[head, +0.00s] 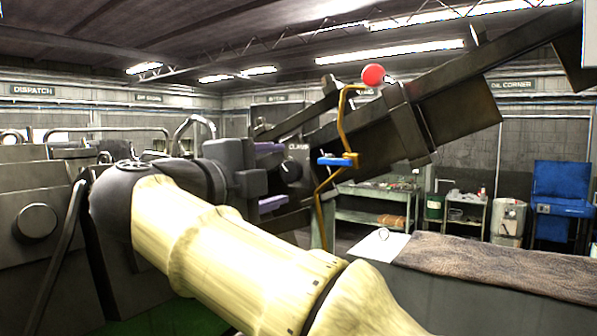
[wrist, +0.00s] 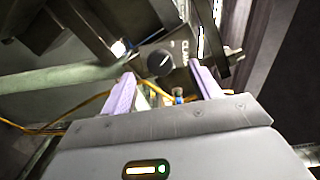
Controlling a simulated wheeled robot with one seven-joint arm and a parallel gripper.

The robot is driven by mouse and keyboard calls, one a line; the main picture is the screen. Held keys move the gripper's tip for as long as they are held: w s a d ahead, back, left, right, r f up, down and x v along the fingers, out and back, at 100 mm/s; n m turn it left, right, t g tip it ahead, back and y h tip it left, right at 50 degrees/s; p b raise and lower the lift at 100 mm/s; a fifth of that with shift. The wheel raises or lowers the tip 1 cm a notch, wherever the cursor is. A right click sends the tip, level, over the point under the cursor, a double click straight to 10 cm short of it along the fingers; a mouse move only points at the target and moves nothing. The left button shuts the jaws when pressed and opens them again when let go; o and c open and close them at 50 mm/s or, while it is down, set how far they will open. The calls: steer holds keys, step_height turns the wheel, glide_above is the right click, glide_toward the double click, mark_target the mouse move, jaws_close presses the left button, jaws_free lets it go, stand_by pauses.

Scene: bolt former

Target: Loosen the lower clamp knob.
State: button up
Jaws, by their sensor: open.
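A dark round clamp knob (wrist: 160,63) shows in the wrist view beside a plate lettered "CLAM…", ahead of and between my fingertips. It also shows in the head view (head: 291,170), below the clamp lettering. I cannot tell for sure whether it is the lower knob; no second one is clear. My gripper (head: 278,174) has a grey body and two purple fingers, spread apart with nothing between them. In the wrist view my gripper (wrist: 163,77) points at the knob. A gap seems to remain, but its depth is hard to judge.
A dark sloping chute (head: 455,95) rises to the right, with a yellow bent rod (head: 342,105), a red ball (head: 373,75) and a blue piece (head: 335,161) near the knob. A bench with a brown mat (head: 500,262) stands at right. Machine housing (head: 35,222) is at left.

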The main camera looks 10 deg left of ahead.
mark_target(288, 172)
steer(key=x, duration=0.3)
steer(key=shift+w+d, duration=0.15)
steer(key=shift+w, duration=0.2)
steer(key=shift+r+n+p, duration=0.35)
steer(key=shift+n+p, duration=0.35)
steer(key=shift+p, duration=0.3)
steer(key=n+p, duration=0.3)
steer(key=shift+s+n, duration=0.2)
steer(key=shift+n, duration=0.2)
steer(key=n+p, duration=0.3)
steer(key=p, duration=0.1)
steer(key=shift+w+n, duration=0.35)
steer(key=shift+n, duration=0.05)
steer(key=shift+s+f+n+p, duration=0.15)
steer(key=shift+s+n+p, duration=0.05)
steer(key=shift+n+p, duration=0.6)
steer(key=shift+f, duration=0.25)
steer(key=shift+s, duration=0.1)
steer(key=shift+c, duration=0.2)
